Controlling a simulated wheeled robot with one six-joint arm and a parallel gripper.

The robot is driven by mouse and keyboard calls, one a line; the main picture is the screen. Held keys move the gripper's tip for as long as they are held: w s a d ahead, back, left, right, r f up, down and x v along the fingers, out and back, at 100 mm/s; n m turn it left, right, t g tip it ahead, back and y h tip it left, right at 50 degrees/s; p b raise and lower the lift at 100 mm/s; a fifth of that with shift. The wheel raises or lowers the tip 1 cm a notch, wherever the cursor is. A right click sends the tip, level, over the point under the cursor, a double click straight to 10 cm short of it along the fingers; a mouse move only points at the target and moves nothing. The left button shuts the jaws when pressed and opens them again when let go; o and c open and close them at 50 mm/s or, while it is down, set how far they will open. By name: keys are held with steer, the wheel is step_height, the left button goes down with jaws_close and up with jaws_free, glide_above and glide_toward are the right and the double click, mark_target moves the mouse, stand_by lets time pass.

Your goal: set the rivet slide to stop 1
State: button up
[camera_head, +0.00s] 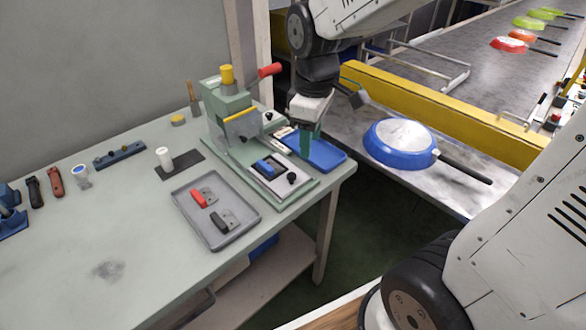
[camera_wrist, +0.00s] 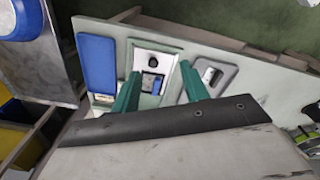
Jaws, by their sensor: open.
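The green rivet press (camera_head: 232,110) stands at the back of the bench, with a yellow knob on top and a red-ended lever. In front of it lies the slide (camera_head: 283,188), a pale plate carrying a blue block (camera_head: 265,168) and a black knob (camera_head: 292,178). Stop marks are too small to read. My gripper (camera_head: 305,150) points down, open and empty, above the bench edge near the blue tray. In the wrist view, the slide's black knob (camera_wrist: 154,60) and blue block (camera_wrist: 152,84) show between the two green fingers (camera_wrist: 160,72), apart from them.
A blue tray (camera_head: 325,156) lies right of the slide. A grey tray (camera_head: 230,238) in front holds a red-handled and a black-handled part. A blue pan (camera_head: 398,142) rests on the metal surface at right, by a yellow rail (camera_head: 440,110).

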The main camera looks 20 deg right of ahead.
mark_target(291, 174)
steer(key=w+f+n, duration=0.2)
steer(key=w+f, duration=0.1)
steer(key=w+a+f+n, duration=0.1)
steer(key=w+f, duration=0.2)
steer(key=shift+a+n, duration=0.2)
steer(key=shift+n, duration=0.2)
steer(key=shift+w+f, duration=0.15)
steer(key=shift+f, duration=0.25)
step_height(291, 174, down, 7)
steer(key=shift+f, duration=0.2)
